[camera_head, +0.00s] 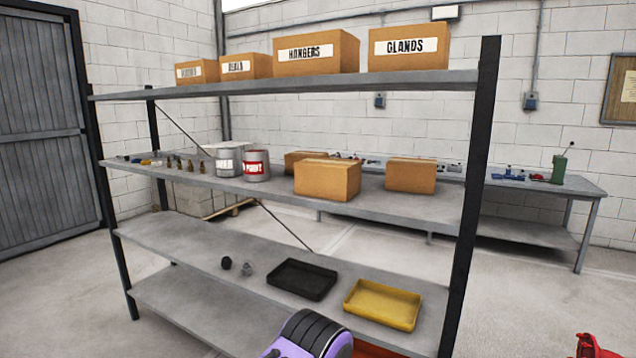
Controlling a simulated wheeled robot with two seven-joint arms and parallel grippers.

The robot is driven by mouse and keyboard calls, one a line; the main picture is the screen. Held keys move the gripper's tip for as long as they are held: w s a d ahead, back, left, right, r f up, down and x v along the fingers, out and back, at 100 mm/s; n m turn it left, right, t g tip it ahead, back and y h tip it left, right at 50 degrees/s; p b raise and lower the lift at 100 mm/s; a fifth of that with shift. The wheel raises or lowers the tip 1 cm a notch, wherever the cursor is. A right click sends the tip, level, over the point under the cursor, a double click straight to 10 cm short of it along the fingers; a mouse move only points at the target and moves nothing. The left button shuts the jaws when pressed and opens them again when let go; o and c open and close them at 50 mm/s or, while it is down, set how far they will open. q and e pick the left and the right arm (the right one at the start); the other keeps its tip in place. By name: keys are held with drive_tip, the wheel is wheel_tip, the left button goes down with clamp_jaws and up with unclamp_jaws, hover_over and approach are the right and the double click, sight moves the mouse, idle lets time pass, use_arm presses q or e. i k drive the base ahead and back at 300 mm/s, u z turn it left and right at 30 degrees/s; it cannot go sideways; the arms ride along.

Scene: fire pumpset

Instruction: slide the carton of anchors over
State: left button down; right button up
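No carton in view can be read as anchors. On the top shelf stand labelled cardboard cartons: one reading HANGERS (316,65), one reading GLANDS (408,60), a smaller one that seems to read SEALS (247,73), and a small one at the far left (197,76) whose label is too small to read. On the middle shelf, a larger plain carton (327,185), a smaller one to its right (411,187) and one partly hidden behind (295,156) show no readable label. Neither gripper is in view.
The grey shelf rack (240,193) also holds two cans (256,172) and small fittings left of the cartons. Lower down are a black tray (300,287) and a yellow tray (383,312). A dark rack post (472,200) stands at right. A workbench (540,190) is behind.

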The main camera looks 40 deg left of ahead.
sight(335, 179)
drive_tip(key=k, duration=1.25)
drive_tip(key=u, duration=0.6)
drive_tip(key=i, duration=0.55)
drive_tip(key=u, duration=0.7)
drive_tip(key=i, duration=0.9)
drive_tip(key=z, duration=0.75)
drive_tip(key=i, duration=0.55)
drive_tip(key=z, duration=0.65)
